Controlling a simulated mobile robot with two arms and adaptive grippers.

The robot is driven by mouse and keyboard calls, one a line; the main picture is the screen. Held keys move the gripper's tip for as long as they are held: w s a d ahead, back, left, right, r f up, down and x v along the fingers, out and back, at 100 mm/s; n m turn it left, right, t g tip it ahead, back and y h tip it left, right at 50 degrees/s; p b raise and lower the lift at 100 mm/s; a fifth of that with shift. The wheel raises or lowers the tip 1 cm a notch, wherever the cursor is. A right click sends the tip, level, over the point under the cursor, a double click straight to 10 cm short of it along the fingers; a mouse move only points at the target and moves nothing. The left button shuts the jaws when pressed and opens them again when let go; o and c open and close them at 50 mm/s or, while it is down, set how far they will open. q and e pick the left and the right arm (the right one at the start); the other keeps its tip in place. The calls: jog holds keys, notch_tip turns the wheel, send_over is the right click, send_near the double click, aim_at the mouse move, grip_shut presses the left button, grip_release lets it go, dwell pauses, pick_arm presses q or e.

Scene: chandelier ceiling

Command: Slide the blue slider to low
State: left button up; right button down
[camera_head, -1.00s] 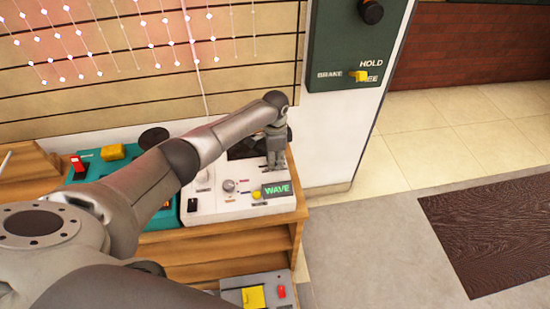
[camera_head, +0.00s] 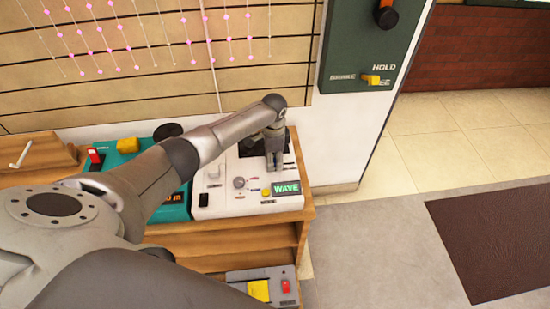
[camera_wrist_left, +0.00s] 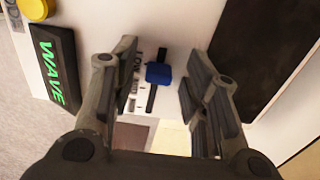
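The blue slider (camera_wrist_left: 158,73) shows in the left wrist view as a small blue knob on a dark slot in the white panel (camera_head: 225,205). My left gripper (camera_wrist_left: 160,68) is open, with one finger on each side of the knob and visible gaps between. In the head view my left gripper (camera_head: 275,165) points down over the right part of the panel and hides the slider. Small labels by the slot are partly covered by a finger. My right gripper is in neither view.
The panel has a green WAVE display (camera_head: 286,188), a yellow button (camera_head: 266,192), a grey knob (camera_head: 239,183) and a dark screen (camera_wrist_left: 265,50). A teal box (camera_head: 178,208) stands left of it. A green wall panel (camera_head: 350,60) hangs at the right.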

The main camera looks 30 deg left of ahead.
pick_arm(q)
jog(key=shift+d, duration=0.1)
jog(key=shift+w+r, duration=0.1)
jog(key=shift+r, duration=0.15)
notch_tip(320, 180, up, 12)
jog(key=shift+f, duration=0.25)
dwell(0.5)
